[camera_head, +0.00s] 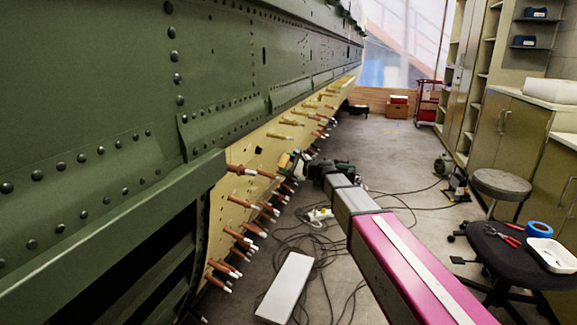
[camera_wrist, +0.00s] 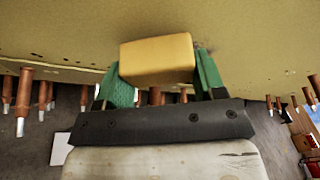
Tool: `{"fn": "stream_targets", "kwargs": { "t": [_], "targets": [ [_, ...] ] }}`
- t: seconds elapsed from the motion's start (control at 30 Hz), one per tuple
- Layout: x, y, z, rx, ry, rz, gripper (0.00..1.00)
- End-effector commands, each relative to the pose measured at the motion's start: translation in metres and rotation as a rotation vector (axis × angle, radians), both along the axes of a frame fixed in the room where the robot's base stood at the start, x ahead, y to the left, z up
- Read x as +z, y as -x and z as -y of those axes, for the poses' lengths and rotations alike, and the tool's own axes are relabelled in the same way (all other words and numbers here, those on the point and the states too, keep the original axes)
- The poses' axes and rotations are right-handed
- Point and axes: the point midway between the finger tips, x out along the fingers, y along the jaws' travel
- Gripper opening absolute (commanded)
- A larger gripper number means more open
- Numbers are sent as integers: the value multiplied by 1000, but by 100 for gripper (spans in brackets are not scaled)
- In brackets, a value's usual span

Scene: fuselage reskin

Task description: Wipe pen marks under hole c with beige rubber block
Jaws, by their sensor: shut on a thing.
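My gripper (camera_wrist: 157,85) is shut on the beige rubber block (camera_wrist: 157,59), with a green finger on each side of it. The block is at or very close to the yellow-green skin panel (camera_wrist: 70,30); I cannot tell if it touches. A faint dark smudge (camera_wrist: 204,50) shows on the panel just right of the block. Small dark marks or holes (camera_wrist: 38,56) show at the panel's left. Hole c cannot be made out. In the head view my gripper (camera_head: 296,160) is small and far off, beside the yellow panel (camera_head: 245,150).
Several copper-coloured pin fasteners (camera_head: 240,238) stick out from the panel, and some (camera_wrist: 24,95) flank my gripper in the wrist view. Cables (camera_head: 320,245) and a white box (camera_head: 286,287) lie on the floor. A stool (camera_head: 501,185) and a black chair (camera_head: 500,250) stand at right.

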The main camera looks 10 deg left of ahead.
Motion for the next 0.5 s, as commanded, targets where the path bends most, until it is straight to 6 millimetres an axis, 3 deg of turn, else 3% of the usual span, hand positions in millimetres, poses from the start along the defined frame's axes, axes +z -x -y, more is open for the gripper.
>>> {"fn": "stream_targets", "kwargs": {
  "t": [0.5],
  "targets": [
    [2, -1, -9, 0, 0, 0, 44]
  ]
}}
